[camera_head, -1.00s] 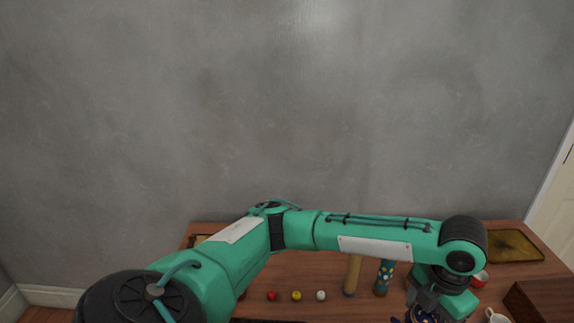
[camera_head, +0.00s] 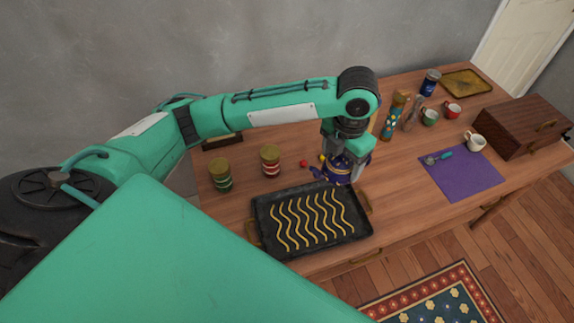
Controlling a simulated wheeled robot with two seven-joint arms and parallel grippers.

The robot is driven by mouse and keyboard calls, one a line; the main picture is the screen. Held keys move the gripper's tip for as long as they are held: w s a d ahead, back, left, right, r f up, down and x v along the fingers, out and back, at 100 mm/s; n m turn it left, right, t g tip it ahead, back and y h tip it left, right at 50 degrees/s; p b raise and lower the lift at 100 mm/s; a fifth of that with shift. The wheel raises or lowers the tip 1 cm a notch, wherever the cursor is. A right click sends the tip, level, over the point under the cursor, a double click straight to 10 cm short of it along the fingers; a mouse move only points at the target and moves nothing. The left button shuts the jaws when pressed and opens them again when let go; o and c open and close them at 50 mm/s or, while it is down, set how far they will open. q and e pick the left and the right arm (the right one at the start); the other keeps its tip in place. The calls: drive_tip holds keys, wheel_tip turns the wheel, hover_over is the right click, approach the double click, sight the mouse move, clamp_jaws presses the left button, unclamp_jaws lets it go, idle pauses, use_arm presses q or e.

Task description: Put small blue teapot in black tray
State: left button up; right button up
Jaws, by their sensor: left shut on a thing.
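The small blue teapot (camera_head: 341,172) is at the end of my left arm, just beyond the upper right corner of the black tray. My left gripper (camera_head: 345,153) points down and is shut on the teapot from above. The gripper hides the teapot's top, and I cannot tell whether its base is clear of the table. The black tray (camera_head: 262,243) lies on the table in front, with yellow wavy lines across its floor and a handle at each end. My right gripper is not in view.
Two striped jars (camera_head: 270,161) stand behind the tray. A patterned bottle (camera_head: 394,116), a blue can (camera_head: 430,82) and mugs (camera_head: 475,141) stand to the right. A purple mat (camera_head: 461,180) and a wooden box (camera_head: 516,127) are farther right. The tray's floor looks clear.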

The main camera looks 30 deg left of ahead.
use_arm(q)
drive_tip(key=shift+s+a+f, duration=0.15)
wheel_tip(320, 180, down, 8)
drive_tip(key=shift+r+p, duration=0.25)
drive_tip(key=shift+p, duration=0.4)
wheel_tip(320, 180, down, 12)
drive_tip(key=shift+r+p, duration=0.2)
drive_tip(key=shift+p, duration=0.6)
drive_tip(key=shift+f, duration=0.35)
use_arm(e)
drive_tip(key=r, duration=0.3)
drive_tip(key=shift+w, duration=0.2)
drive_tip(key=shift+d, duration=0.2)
